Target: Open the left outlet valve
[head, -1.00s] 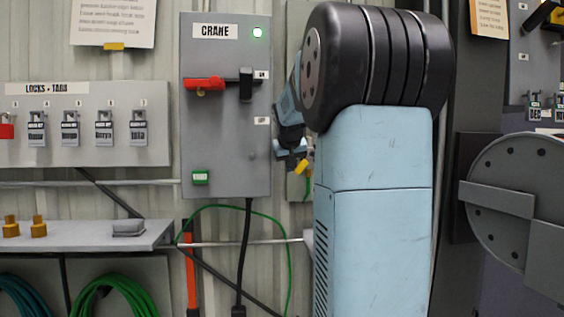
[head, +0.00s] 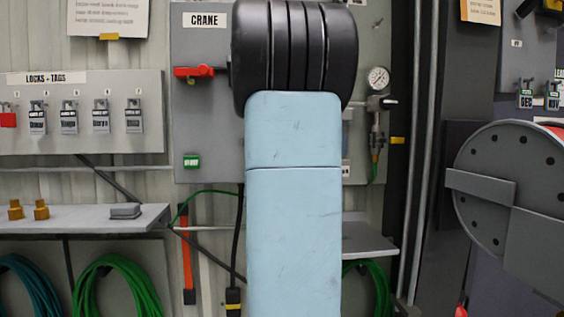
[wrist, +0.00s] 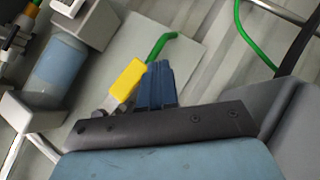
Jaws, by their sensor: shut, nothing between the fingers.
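In the wrist view, a valve with a yellow lever (wrist: 127,80) and a grey metal body is close beside the fingertips of my gripper (wrist: 158,72). It appears to be the left outlet valve. A short green hose (wrist: 158,46) shows just beyond it. The blue fingers are together and empty; I cannot tell whether they touch the lever. In the head view my arm hides my gripper and this valve. Another outlet valve with a yellow lever (head: 397,140) shows right of my arm, beneath a round gauge (head: 378,78).
A clear bluish bowl (wrist: 55,70) and pale housings stand close left of the valve in the wrist view. The grey crane box (head: 205,110) with a red handle (head: 194,71) is left of my arm. A shelf (head: 367,240) juts out below the air panel.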

